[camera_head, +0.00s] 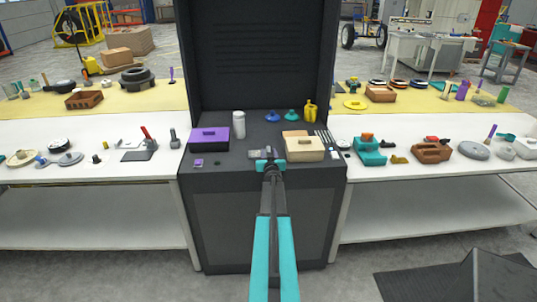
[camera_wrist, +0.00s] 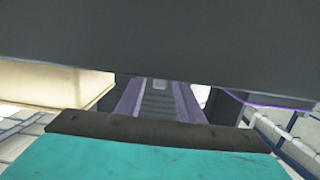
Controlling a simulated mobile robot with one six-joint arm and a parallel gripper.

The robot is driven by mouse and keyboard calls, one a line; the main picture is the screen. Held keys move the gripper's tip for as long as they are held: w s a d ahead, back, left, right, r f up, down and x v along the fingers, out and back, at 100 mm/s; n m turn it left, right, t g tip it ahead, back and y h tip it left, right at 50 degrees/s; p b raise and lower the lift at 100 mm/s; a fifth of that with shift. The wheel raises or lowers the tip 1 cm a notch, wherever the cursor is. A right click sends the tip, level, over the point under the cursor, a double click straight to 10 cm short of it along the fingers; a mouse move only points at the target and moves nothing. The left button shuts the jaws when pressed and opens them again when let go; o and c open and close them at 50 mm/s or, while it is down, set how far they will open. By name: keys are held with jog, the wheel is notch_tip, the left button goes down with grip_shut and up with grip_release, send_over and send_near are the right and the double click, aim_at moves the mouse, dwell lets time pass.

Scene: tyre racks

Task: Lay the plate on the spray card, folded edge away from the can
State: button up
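My gripper (camera_head: 267,160), with teal and dark parts, is low over the front middle of the dark worktop. A small grey piece (camera_head: 262,153) shows at its tip; I cannot tell whether it is the plate or part of my gripper. A white upright can (camera_head: 238,124) stands behind and left of it. In the wrist view a dark grey slab (camera_wrist: 160,40) spans the top and a teal part with a dark edge fills the bottom. I cannot tell whether my gripper holds anything. I cannot make out the spray card or a folded edge for certain.
A purple box (camera_head: 209,139) stands left on the dark worktop (camera_head: 225,175), a cream box (camera_head: 304,149) close right of my gripper. Blue and teal pieces and a yellow bottle (camera_head: 310,111) stand at the back. A tall dark panel (camera_head: 258,50) closes the rear. White tables flank both sides.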

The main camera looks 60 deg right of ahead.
jog(key=shift+r+b+v, duration=0.2)
jog(key=shift+b+v, duration=0.25)
jog(key=shift+v, duration=1.9)
jog(key=v, duration=0.8)
jog(key=shift+b, duration=0.35)
jog(key=shift+w+a, duration=0.1)
jog(key=shift+w, duration=0.1)
